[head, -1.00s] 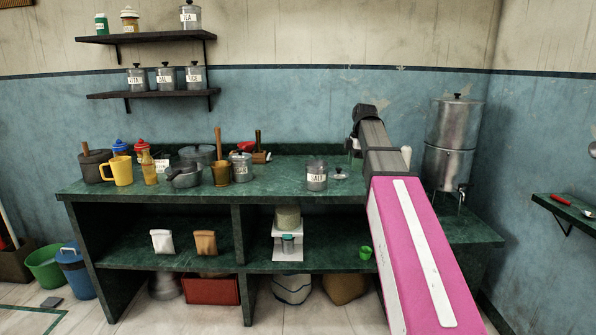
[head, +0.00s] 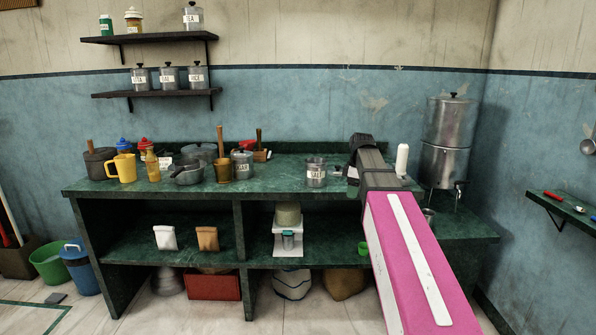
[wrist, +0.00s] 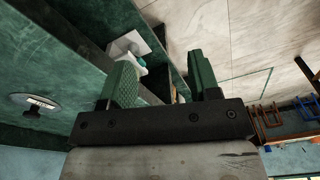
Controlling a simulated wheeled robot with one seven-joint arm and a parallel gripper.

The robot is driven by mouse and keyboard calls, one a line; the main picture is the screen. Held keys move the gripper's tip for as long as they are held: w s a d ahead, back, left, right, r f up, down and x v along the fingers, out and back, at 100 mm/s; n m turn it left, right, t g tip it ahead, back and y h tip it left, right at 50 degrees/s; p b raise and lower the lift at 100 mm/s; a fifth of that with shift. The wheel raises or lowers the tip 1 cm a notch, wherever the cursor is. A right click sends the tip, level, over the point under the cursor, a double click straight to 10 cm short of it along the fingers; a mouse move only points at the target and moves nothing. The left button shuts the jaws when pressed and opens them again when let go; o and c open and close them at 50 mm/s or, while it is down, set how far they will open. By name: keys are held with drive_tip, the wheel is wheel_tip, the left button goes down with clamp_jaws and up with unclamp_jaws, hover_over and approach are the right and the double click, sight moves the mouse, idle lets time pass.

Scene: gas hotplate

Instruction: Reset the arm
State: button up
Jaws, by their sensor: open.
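My arm reaches toward the green counter (head: 285,196) from the lower right of the head view, and its end hides my gripper there. In the wrist view my gripper (wrist: 162,82) has its two green fingers apart. I see nothing held between them. Past the fingers, the wrist view shows the lower shelf's white device and the pale floor. The gripper appears to be beside or above the counter; its exact height is unclear.
A glass salt jar (head: 316,174) stands left of my arm. A metal water dispenser (head: 447,145) stands to its right. Pots, a yellow mug (head: 122,169) and a brass mortar (head: 222,170) crowd the counter's left side. The counter's middle front is mostly clear.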

drive_tip(key=s+f+m, duration=0.7)
drive_tip(key=s+f, duration=0.2)
drive_tip(key=f, duration=0.6)
drive_tip(key=s+a+f+m+h, duration=0.1)
drive_tip(key=s+f+m, duration=0.6)
drive_tip(key=f, duration=0.8)
drive_tip(key=s, duration=0.3)
drive_tip(key=shift+f+m, duration=0.3)
